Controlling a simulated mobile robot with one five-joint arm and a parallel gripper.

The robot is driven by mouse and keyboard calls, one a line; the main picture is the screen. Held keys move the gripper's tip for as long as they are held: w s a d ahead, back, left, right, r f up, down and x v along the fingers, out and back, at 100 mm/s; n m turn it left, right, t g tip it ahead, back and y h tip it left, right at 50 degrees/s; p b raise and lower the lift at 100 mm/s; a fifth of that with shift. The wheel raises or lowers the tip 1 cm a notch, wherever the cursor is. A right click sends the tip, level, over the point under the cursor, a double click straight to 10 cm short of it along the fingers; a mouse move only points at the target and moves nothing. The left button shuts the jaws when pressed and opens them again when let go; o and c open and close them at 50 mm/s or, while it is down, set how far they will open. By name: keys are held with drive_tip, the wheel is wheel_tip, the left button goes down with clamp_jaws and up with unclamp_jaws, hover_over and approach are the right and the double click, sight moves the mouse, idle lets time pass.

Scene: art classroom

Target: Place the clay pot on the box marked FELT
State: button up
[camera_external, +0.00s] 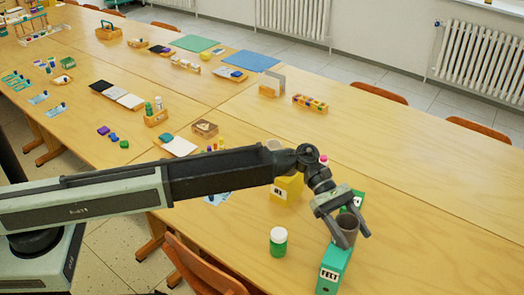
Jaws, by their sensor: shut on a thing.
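My gripper (350,232) is shut on a grey-brown clay pot (346,229), with one finger on each side of it. The pot looks upright. It is in line with the top of the green box marked FELT (332,273), which stands on the table near the lower right. I cannot tell whether the pot touches the box top or is just above it. My gripper and the pot hide part of the box.
A yellow box (284,190) stands behind, partly hidden by my arm. The table (440,190) is clear to the right. An orange chair (205,270) is at the near edge.

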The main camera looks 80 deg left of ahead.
drive_tip(key=o, duration=1.5)
drive_tip(key=shift+r, duration=0.2)
drive_tip(key=p+v, duration=0.5)
drive_tip(key=v, duration=0.7)
drive_tip(key=s+d+f+m+g+y, duration=0.2)
drive_tip(key=s+d+f+m+y, duration=0.1)
drive_tip(key=s+f+m, duration=0.3)
drive_tip(key=s+d+f+m+g+y, duration=0.15)
drive_tip(key=s+f+m, duration=0.25)
drive_tip(key=s, duration=0.5)
drive_tip(key=s+a+f+m+y, duration=0.1)
drive_tip(key=s+m+y, duration=0.1)
drive_tip(key=s+m, duration=0.2)
drive_tip(key=s+a+f+m+g+y, duration=0.1)
drive_tip(key=s+a+f+m+y, duration=0.1)
drive_tip(key=s+m+y, duration=0.1)
drive_tip(key=s+a+f+m+y, duration=0.1)
drive_tip(key=s+m+y, duration=0.2)
drive_tip(key=s+m, duration=0.2)
drive_tip(key=shift+s+a+f+m+g, duration=0.15)
drive_tip(key=shift+s+f+m+g, duration=0.15)
drive_tip(key=shift+s+f+g, duration=0.1)
